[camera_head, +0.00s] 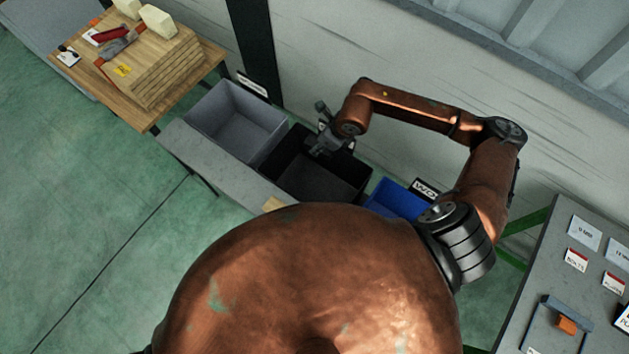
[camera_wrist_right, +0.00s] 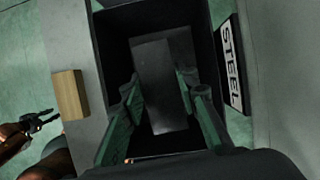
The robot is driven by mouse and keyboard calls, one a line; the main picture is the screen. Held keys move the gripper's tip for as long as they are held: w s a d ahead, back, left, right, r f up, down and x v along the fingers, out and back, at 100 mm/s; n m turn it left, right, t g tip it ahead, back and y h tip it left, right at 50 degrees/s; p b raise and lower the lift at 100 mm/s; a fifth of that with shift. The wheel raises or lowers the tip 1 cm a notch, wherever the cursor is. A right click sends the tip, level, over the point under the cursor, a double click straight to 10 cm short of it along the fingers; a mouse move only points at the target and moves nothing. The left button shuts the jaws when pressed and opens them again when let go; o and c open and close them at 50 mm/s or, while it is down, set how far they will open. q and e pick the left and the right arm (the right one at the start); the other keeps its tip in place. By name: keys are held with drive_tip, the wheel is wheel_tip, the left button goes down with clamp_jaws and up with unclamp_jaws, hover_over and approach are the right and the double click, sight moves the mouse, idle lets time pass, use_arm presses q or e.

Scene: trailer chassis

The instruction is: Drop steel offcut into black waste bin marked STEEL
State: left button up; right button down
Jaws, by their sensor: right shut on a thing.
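The steel offcut (camera_wrist_right: 160,85) is a dark flat plate between the fingers of my right gripper (camera_wrist_right: 158,92). In the right wrist view it hangs over the open black waste bin (camera_wrist_right: 118,30), beside the white STEEL sign (camera_wrist_right: 232,66). In the head view my right gripper (camera_head: 322,143) is over the back of the black bin (camera_head: 337,190); the offcut cannot be made out there. My left gripper (camera_wrist_right: 40,122) shows small at the left of the right wrist view, its jaws apart and empty; it is not in the head view.
A grey bin (camera_head: 238,118) stands left of the black bin and a blue bin (camera_head: 398,198) right of it. A wooden block (camera_wrist_right: 70,94) lies on the grey bench (camera_wrist_right: 75,30) beside the black bin. The wall is close behind. A wooden table (camera_head: 195,75) stands at the upper left.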

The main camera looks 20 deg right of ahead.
drive_tip(key=shift+f+b, duration=0.9)
drive_tip(key=shift+f, duration=1.25)
drive_tip(key=c, duration=1.4)
unclamp_jaws()
drive_tip(key=shift+r, duration=0.1)
drive_tip(key=v, duration=1)
drive_tip(key=shift+s+d+r, duration=0.1)
drive_tip(key=shift+d+r, duration=0.05)
drive_tip(key=shift+r, duration=0.2)
drive_tip(key=shift+s+r, duration=0.25)
drive_tip(key=shift+r, duration=0.3)
